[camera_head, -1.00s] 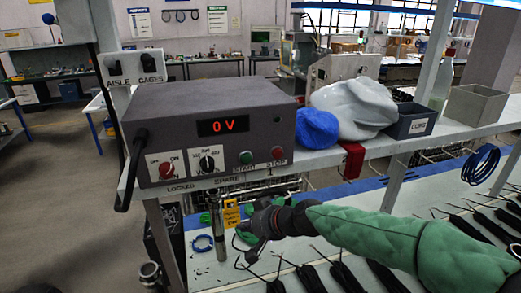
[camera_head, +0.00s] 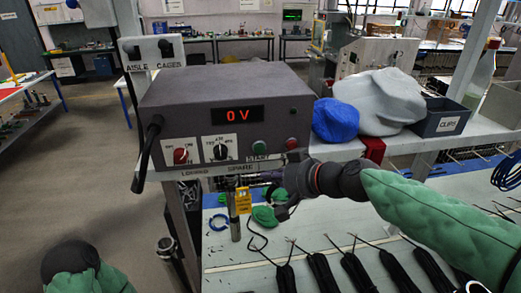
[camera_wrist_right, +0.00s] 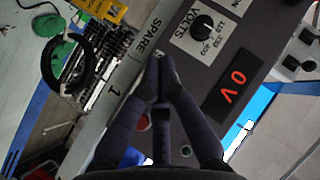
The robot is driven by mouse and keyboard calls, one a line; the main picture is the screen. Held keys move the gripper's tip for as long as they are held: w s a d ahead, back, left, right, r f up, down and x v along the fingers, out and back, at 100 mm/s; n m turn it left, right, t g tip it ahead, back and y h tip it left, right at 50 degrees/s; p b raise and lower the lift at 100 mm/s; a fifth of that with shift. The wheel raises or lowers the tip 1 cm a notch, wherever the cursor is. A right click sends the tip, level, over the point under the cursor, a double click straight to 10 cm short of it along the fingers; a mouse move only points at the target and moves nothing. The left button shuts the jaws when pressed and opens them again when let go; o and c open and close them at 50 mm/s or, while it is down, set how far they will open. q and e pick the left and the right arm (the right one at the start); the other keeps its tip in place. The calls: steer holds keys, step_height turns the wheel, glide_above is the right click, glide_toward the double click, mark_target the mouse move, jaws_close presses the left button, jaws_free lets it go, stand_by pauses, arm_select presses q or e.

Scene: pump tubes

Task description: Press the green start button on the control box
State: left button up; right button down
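The grey control box (camera_head: 185,100) stands on the shelf, its red display (camera_head: 238,115) reading 0 V. The green start button (camera_head: 259,147) is low on its front, left of the red stop button (camera_head: 292,143). My right gripper (camera_head: 232,182) is below the button row, at about the shelf edge, pointing left. In the right wrist view my right gripper (camera_wrist_right: 160,62) has its fingertips together, empty, beside the box front (camera_wrist_right: 190,75). The green button cannot be made out there. My left arm's green sleeve shows at bottom left, without its gripper.
A blue bundle (camera_head: 336,120), a white bag (camera_head: 385,100) and a dark clips bin (camera_head: 440,118) stand right of the box. Black tubes (camera_head: 372,272) lie on the lower bench.

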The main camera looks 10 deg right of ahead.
mark_target(256, 152)
steer(key=shift+w, duration=4.2)
steer(key=shift+w, duration=0.15)
steer(key=shift+w, duration=0.3)
steer(key=shift+w, duration=0.55)
steer(key=shift+s, duration=0.15)
steer(key=shift+s+b, duration=0.4)
steer(key=shift+s, duration=0.45)
steer(key=shift+s, duration=0.1)
